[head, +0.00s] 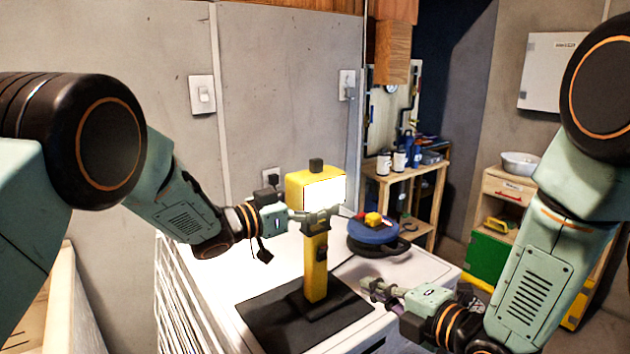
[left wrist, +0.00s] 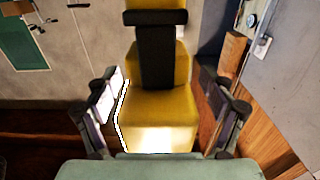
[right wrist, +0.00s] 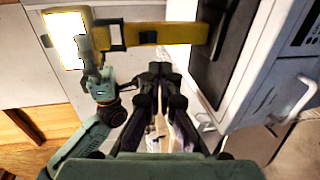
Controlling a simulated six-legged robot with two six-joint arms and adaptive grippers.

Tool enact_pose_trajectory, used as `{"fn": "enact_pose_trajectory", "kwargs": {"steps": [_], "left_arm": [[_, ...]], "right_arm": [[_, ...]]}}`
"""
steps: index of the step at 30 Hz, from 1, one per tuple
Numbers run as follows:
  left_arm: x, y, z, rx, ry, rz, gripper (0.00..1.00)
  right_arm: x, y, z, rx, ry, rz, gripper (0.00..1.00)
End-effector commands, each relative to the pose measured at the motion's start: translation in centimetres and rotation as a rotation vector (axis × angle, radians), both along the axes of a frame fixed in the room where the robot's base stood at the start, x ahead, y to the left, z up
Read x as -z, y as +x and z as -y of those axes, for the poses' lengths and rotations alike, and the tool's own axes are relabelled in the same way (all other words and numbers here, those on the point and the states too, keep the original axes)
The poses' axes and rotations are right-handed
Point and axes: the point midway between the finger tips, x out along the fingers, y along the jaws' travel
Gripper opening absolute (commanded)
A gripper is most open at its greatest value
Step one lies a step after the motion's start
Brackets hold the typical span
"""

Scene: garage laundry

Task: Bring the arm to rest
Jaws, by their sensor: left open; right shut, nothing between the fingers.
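My left gripper (head: 312,215) is open at the yellow work lamp, just below its lit head (head: 318,187). In the left wrist view its two fingers stand apart on either side of the yellow lamp (left wrist: 155,100); I cannot tell whether they touch it. The lamp stands upright on its yellow post (head: 316,268). My right gripper (head: 374,288) is shut and empty, low at the right of the post. In the right wrist view its closed fingers (right wrist: 160,80) point toward the white surface, apart from the yellow post (right wrist: 165,34).
The lamp stands on a dark mat (head: 265,320) on a white appliance top (head: 255,278). A blue round object (head: 373,232) sits behind, at the right. A wooden shelf (head: 425,180), a green box (head: 486,262) and a white bowl (head: 520,165) stand further back. A wall is behind the lamp.

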Motion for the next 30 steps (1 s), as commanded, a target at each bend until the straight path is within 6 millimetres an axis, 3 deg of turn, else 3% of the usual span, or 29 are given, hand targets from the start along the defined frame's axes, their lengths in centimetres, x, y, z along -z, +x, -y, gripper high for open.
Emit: {"fn": "enact_pose_trajectory", "kwargs": {"steps": [3, 15, 24, 27, 30], "left_arm": [[0.0, -0.1, -0.3, -0.002, -0.001, -0.001, 0.82], [-0.1, -4.2, -6.0, -0.004, -0.001, -0.002, 0.82], [0.0, -6.5, -9.1, -0.003, -0.002, -0.001, 0.82], [0.0, -7.1, -9.9, -0.002, -0.003, -0.001, 0.82], [0.1, -6.5, -8.7, 0.003, 0.004, 0.001, 0.82]], "right_arm": [[-0.2, -1.2, 0.9, 0.003, 0.004, 0.000, 0.00], [-0.2, -1.3, 0.8, -0.001, 0.001, 0.001, 0.00], [-0.2, -1.2, 0.8, 0.000, 0.001, 0.001, 0.00], [-0.2, -1.2, 0.8, 0.000, 0.001, 0.001, 0.00], [-0.2, -1.2, 0.8, -0.001, 0.001, 0.001, 0.00]]}}
